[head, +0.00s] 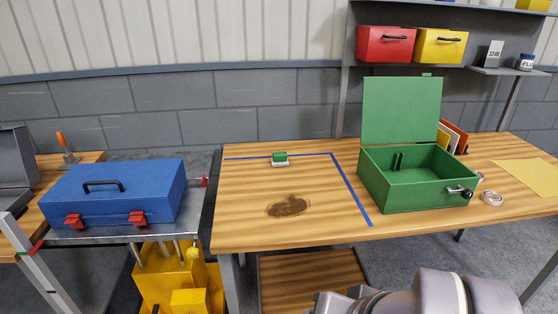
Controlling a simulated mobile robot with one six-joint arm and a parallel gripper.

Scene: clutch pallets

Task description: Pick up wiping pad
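The wiping pad (280,159) looks like a small block with a green top and a pale underside. It lies on the wooden table (240,200) in the head view, just inside the blue tape line at the back. A dark brown stain (288,206) is on the table in front of it. Part of my arm shows at the bottom right, well in front of and below the pad. My gripper's fingers cannot be made out, so its state does not show.
An open green box (415,194) with its lid up stands right of the blue tape (350,189). A tape roll (491,198) and a yellow sheet (528,177) lie further right. A blue case (120,195) sits on a metal cart at left. The table around the pad is clear.

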